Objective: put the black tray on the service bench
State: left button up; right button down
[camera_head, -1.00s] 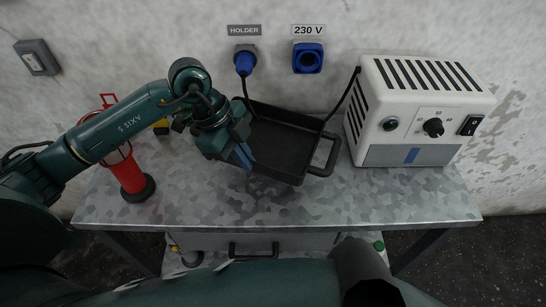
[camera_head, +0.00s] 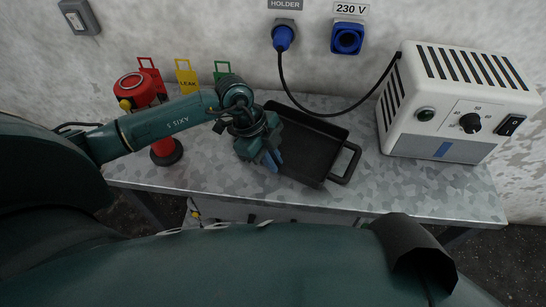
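The black tray (camera_head: 312,150) rests on the grey speckled bench (camera_head: 225,190), in the middle near the wall, with a loop handle (camera_head: 346,163) on its right side. My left gripper (camera_head: 272,161) is at the tray's left end, its blue fingertips close to or over the near left rim. The gripper body hides that end of the tray, so any handle there and the grip cannot be made out. My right gripper is not in view.
A white power unit (camera_head: 455,105) stands on the bench's right, its black cable running to a blue wall plug (camera_head: 283,38). A red lamp post (camera_head: 160,120) stands on the left. Red, yellow (camera_head: 186,77) and green tags are behind my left arm. The front bench strip is clear.

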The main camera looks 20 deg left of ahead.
pick_arm(q)
jog(key=o, duration=0.3)
jog(key=shift+r, duration=0.1)
jog(key=v, duration=1.2)
jog(key=shift+s, duration=0.1)
